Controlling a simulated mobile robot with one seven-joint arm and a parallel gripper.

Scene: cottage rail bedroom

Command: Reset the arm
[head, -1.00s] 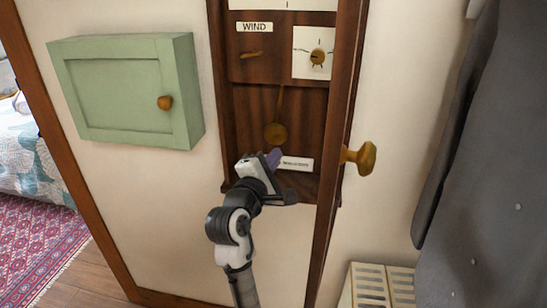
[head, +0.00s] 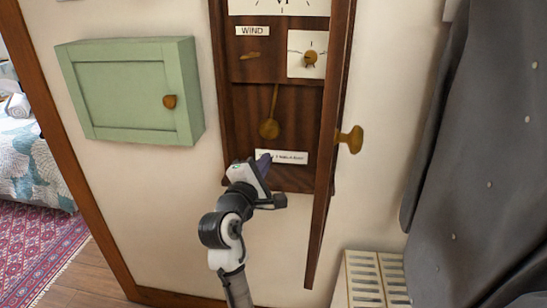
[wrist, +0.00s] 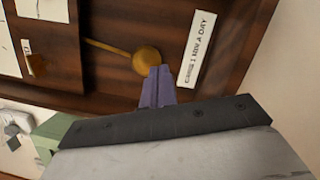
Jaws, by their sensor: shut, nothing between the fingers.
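My gripper (head: 263,162) is shut and empty, with purple fingers held together. In the head view it is in front of the lower part of a dark wooden wall clock case (head: 295,182), just below the pendulum. In the wrist view the fingertips (wrist: 159,76) overlap the case interior close to the brass pendulum bob (wrist: 146,62). I cannot tell whether they touch anything. The bob (head: 269,129) hangs above a white label (head: 281,157), whose left end the gripper partly covers in the head view.
The case door (head: 330,150) stands open on the right, with a brass knob (head: 350,140). A shut green wall cabinet (head: 130,92) is at left. A grey coat-like cloth (head: 480,160) hangs at right above a cream slatted piece (head: 375,280). Bare wall lies under the cabinet.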

